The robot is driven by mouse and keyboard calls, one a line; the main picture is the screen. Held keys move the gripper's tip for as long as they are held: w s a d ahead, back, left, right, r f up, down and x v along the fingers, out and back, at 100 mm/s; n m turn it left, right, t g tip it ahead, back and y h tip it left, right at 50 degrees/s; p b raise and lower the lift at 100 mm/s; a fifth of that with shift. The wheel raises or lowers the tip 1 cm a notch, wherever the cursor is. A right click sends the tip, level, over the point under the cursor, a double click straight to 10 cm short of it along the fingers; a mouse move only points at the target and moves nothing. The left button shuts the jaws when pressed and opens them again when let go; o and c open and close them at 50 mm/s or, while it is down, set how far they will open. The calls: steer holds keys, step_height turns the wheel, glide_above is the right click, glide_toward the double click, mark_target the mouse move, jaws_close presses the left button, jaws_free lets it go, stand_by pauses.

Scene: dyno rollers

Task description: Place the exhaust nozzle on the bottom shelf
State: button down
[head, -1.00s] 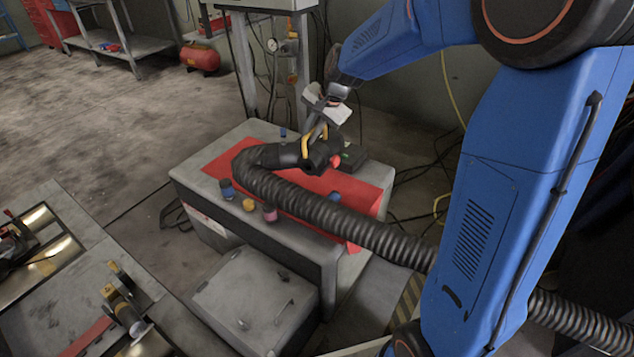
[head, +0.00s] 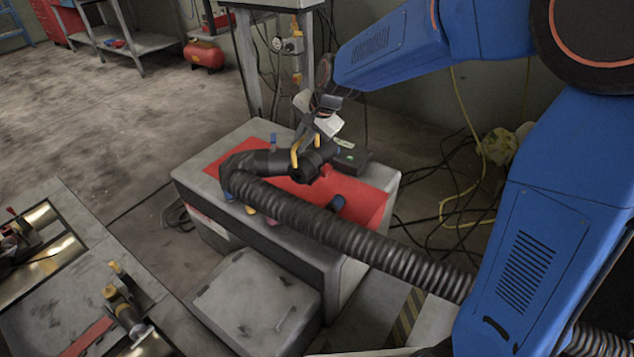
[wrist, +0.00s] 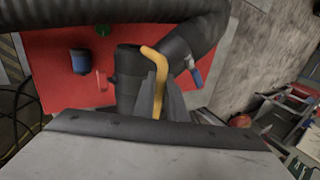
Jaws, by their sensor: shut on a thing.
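The exhaust nozzle (head: 312,165) is a black tube with a yellow bent handle, at the end of a thick ribbed black hose (head: 330,222). In the head view it is over the red top of a grey cabinet; whether it touches cannot be told. My gripper (head: 306,143) is above it, shut on the handle. In the wrist view my gripper (wrist: 164,100) has its fingers around the yellow handle, with the black nozzle (wrist: 128,75) beside and below. A low shelf (head: 135,47) shows under a table at the back left; whether it is the bottom shelf meant is unclear.
The grey cabinet (head: 345,250) has small coloured bottles and a black box (head: 352,158) on top. A grey case (head: 255,300) stands in front. A metal stand is behind, cables lie at right. Open floor (head: 110,130) is at left.

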mark_target(307, 164)
steer(key=shift+f, duration=4.95)
steer(key=c, duration=1.8)
jaws_free()
steer(key=v, duration=1.2)
steer(key=shift+s, duration=0.1)
